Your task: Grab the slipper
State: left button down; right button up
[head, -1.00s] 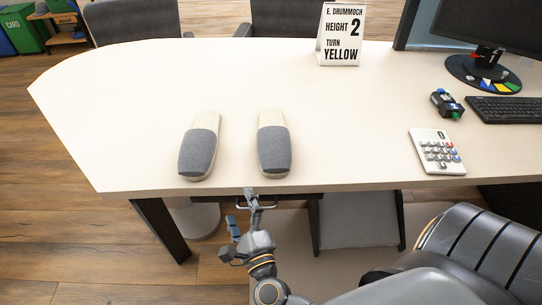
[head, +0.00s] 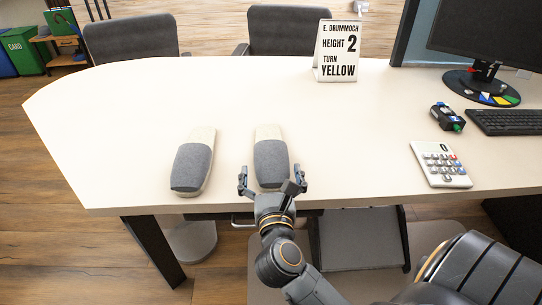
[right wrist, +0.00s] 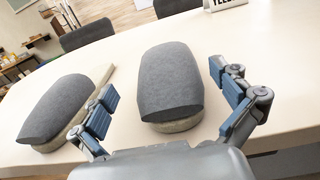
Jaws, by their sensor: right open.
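Two grey slippers with cream soles lie side by side on the pale desk (head: 120,120), near its front edge. The right slipper (head: 270,160) also shows in the right wrist view (right wrist: 170,80). The left slipper (head: 193,165) shows there too (right wrist: 58,105). My right gripper (head: 272,178) is open, with its fingers apart on either side of the right slipper's near end. In the right wrist view the gripper (right wrist: 170,108) has blue-padded fingers, and the left finger lies between the two slippers. I see no clear contact. My left gripper is not in view.
A calculator (head: 440,164), a small dark toy-like object (head: 447,117), a keyboard (head: 505,122) and a monitor (head: 495,40) are on the right of the desk. A sign (head: 336,50) stands at the back. Chairs (head: 290,30) stand behind the desk.

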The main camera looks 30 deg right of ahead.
aim_at(272, 158)
jog(key=shift+d+x, duration=0.25)
jog(key=shift+x, duration=2.5)
jog(key=shift+s, duration=0.15)
jog(key=shift+c, duration=0.4)
jog(key=c, duration=1)
